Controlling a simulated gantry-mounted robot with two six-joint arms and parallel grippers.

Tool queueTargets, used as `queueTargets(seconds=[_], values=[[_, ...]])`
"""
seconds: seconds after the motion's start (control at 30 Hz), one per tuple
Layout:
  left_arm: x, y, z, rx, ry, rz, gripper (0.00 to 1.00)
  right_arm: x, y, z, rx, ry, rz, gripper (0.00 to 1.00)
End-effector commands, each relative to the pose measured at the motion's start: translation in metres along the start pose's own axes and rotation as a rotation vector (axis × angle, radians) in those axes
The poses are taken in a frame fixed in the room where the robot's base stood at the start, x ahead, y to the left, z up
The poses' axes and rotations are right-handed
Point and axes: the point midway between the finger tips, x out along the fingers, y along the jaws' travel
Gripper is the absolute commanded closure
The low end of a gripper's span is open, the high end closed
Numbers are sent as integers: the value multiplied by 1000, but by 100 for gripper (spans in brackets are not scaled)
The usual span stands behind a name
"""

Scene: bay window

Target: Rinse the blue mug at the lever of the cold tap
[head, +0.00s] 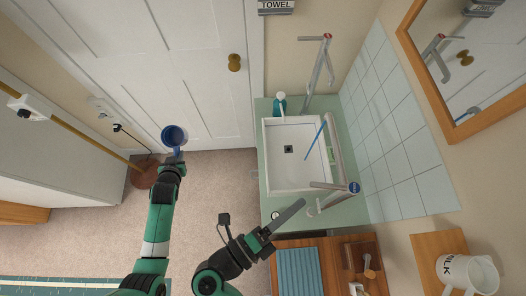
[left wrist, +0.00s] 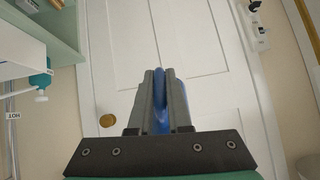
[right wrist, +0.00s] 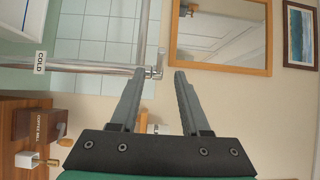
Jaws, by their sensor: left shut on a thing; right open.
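The blue mug (head: 173,135) is held in the air in front of the white door, well left of the sink. My left gripper (head: 175,157) is shut on it. In the left wrist view a blue strip of the mug (left wrist: 160,100) shows between the fingers; the rest is mostly hidden. The cold tap (head: 328,199) stands at the sink's near right corner, with a blue cap (head: 354,187). Its metal pipe (right wrist: 100,70) and COLD label (right wrist: 40,60) show in the right wrist view. My right gripper (head: 290,214) is open and empty, just left of the cold tap.
The white sink (head: 270,165) sits in a green counter, with a blue stick (head: 315,137) lying across it. The hot tap (head: 318,70) and a teal soap bottle (head: 280,103) are at the far end. A wooden cabinet (head: 335,255) is nearest. Open floor lies between mug and sink.

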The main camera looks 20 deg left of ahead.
Motion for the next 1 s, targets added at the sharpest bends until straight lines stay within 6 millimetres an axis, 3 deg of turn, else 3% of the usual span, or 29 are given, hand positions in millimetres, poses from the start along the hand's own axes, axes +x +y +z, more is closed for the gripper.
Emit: queueTargets(seconds=[0.17,0.6,0.77,1.0], values=[[0,0,-1,0,3,0,100,16,-1,0,2,3,-2,54],[0,0,-1,0,2,0,100,107,-2,0,3,2,-3,54],[0,0,-1,0,2,0,100,120,-2,0,4,-1,-3,54],[0,0,-1,0,2,0,100,120,-2,0,4,-3,-3,54]])
